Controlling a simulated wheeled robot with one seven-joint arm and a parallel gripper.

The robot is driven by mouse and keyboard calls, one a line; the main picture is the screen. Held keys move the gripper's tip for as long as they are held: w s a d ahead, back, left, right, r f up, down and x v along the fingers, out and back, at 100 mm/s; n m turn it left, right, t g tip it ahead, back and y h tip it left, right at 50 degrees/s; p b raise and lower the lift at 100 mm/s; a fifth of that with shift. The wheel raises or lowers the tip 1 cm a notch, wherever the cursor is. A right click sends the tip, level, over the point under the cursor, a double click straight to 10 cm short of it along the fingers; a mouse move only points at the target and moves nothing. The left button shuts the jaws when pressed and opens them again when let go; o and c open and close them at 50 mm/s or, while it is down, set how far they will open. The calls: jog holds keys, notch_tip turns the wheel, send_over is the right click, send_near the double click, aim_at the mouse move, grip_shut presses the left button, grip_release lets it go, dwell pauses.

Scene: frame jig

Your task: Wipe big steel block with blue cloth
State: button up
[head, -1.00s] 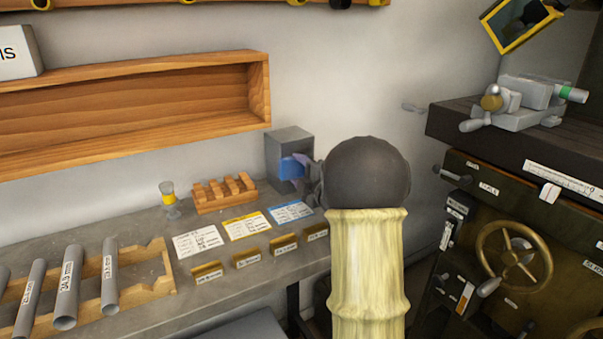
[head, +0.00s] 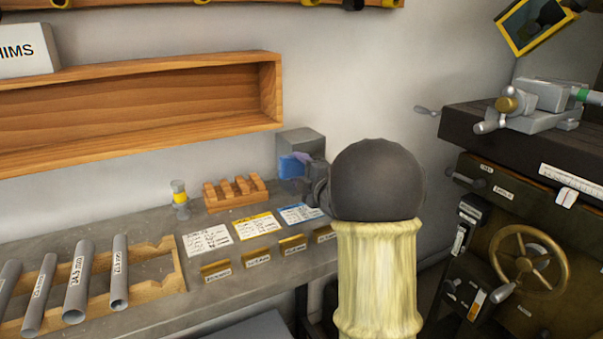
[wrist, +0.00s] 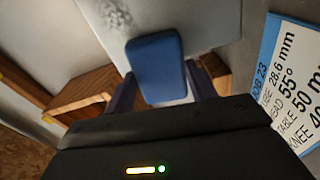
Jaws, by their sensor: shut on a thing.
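The big steel block (head: 306,142) is a grey block at the back of the bench, against the wall. Its grey face (wrist: 205,22) fills the top middle of the wrist view, with a dark speckled patch at its upper left. The blue cloth (head: 294,166) is a small folded pad in front of the block's face; it also shows in the wrist view (wrist: 155,62). My gripper (wrist: 160,90) is shut on the cloth, with a dark finger at each side. The cloth overlaps the face; whether it touches is hard to tell. My arm hides the block's lower right.
A slotted wooden rack (head: 236,193) stands left of the block. Printed cards (head: 254,226) lie in front of it. A small yellow-topped item (head: 180,199) and a wooden tube holder (head: 160,268) are further left. A machine with a handwheel (head: 527,264) stands at right.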

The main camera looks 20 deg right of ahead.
jog(key=shift+a+r, duration=0.1)
jog(key=shift+r, duration=0.55)
jog(key=shift+w+d+f, duration=0.1)
jog(key=shift+d+f, duration=0.1)
jog(key=shift+d, duration=1.7)
jog(key=shift+w+d+p, duration=0.15)
jog(key=shift+d+p, duration=0.05)
jog(key=shift+d, duration=0.7)
jog(key=shift+w+d+p, duration=0.1)
jog(key=shift+d+p, duration=0.05)
jog(key=shift+d, duration=0.75)
jog(key=d, duration=0.3)
jog(key=shift+w+d, duration=0.1)
jog(key=shift+d, duration=0.2)
